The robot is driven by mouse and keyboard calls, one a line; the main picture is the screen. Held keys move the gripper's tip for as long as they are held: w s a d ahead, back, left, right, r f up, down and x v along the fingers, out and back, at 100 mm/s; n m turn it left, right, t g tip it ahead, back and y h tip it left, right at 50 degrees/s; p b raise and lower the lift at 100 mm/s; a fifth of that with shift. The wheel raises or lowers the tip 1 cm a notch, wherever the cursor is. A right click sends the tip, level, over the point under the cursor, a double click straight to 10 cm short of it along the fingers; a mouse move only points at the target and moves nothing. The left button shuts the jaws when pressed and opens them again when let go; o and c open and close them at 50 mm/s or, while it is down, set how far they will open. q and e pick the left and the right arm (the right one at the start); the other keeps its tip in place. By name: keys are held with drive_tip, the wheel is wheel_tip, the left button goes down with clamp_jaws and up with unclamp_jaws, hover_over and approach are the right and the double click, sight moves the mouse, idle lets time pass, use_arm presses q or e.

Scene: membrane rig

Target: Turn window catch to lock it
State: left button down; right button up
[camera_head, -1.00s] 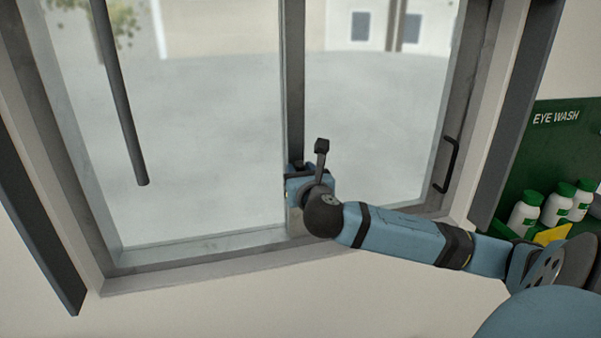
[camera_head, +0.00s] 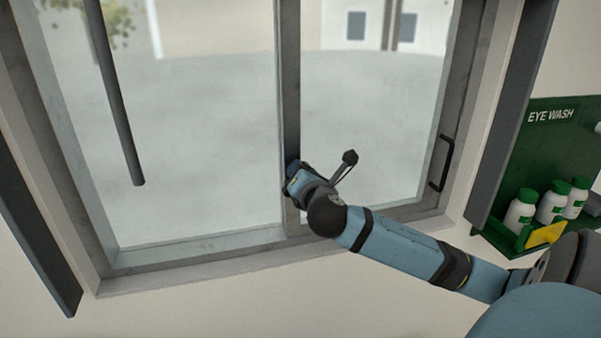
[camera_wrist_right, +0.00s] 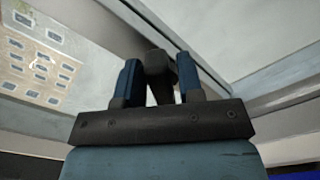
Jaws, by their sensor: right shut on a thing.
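The window catch is a small dark piece (camera_wrist_right: 157,64) on the window's middle upright. My right gripper (camera_head: 292,172) is at that upright, low on the window, and points up and left. In the right wrist view its two blue fingers (camera_wrist_right: 160,72) stand on either side of the dark catch and are shut on it. In the head view the gripper hides most of the catch, so its exact angle cannot be told. My left gripper is not in view.
The window's middle upright (camera_head: 289,80) runs up from the catch. A dark pull handle (camera_head: 446,163) is on the right frame. A dark rod (camera_head: 118,100) hangs at upper left. A green eye wash station (camera_head: 540,170) with white bottles stands at right.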

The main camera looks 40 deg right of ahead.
drive_tip(key=m, duration=0.3)
drive_tip(key=f+m, duration=0.1)
drive_tip(key=m, duration=0.1)
drive_tip(key=shift+s+d+m, duration=0.2)
drive_tip(key=shift+d+m, duration=0.1)
drive_tip(key=m, duration=0.4)
drive_tip(key=shift+d+f+m, duration=0.1)
drive_tip(key=shift+f+m, duration=0.25)
drive_tip(key=shift+m, duration=0.05)
drive_tip(key=o, duration=0.7)
